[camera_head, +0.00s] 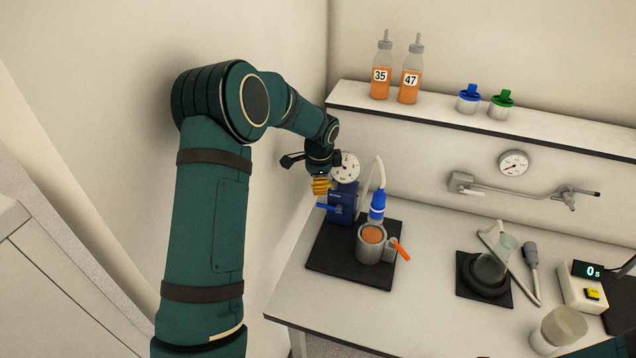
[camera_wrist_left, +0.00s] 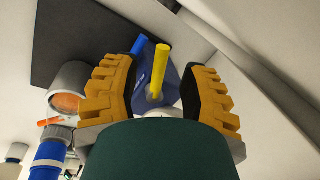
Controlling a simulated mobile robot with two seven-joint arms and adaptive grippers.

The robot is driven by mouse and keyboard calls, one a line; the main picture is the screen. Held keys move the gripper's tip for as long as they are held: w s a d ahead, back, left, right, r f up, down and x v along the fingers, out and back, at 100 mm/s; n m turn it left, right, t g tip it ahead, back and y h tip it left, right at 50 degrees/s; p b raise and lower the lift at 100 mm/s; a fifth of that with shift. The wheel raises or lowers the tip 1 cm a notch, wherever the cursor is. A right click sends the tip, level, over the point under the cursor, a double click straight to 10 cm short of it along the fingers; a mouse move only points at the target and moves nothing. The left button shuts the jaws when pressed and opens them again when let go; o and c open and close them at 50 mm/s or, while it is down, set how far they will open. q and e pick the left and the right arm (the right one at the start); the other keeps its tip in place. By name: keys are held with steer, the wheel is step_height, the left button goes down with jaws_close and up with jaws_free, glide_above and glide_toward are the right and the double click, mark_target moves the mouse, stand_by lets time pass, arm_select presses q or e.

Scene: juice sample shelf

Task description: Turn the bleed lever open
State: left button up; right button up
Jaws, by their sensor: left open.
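A blue pump-like unit (camera_head: 343,205) with a round dial (camera_head: 345,168) stands at the left end of the bench. A yellow lever (camera_wrist_left: 160,70) and a blue lever (camera_wrist_left: 138,45) project from this unit (camera_wrist_left: 172,82); the blue lever also shows in the head view (camera_head: 328,207). I cannot tell from a label which is the bleed lever. My left gripper (camera_head: 320,185) is at the unit, its yellow fingers open. In the wrist view the yellow lever stands between the fingers, with a gap on both sides. My right gripper is out of view.
A metal cup of orange liquid (camera_head: 372,253) with an orange handle (camera_head: 401,249) stands on a black mat (camera_head: 326,262), under a blue probe (camera_head: 377,206). A wall is close on the left. Bottles (camera_head: 380,84) stand on the shelf (camera_head: 440,118). A timer (camera_head: 583,288) is at right.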

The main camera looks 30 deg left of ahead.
arm_select(q)
steer(key=shift+w+a+f, duration=0.1)
steer(key=shift+w+f, duration=0.05)
steer(key=shift+f, duration=0.65)
jaws_close()
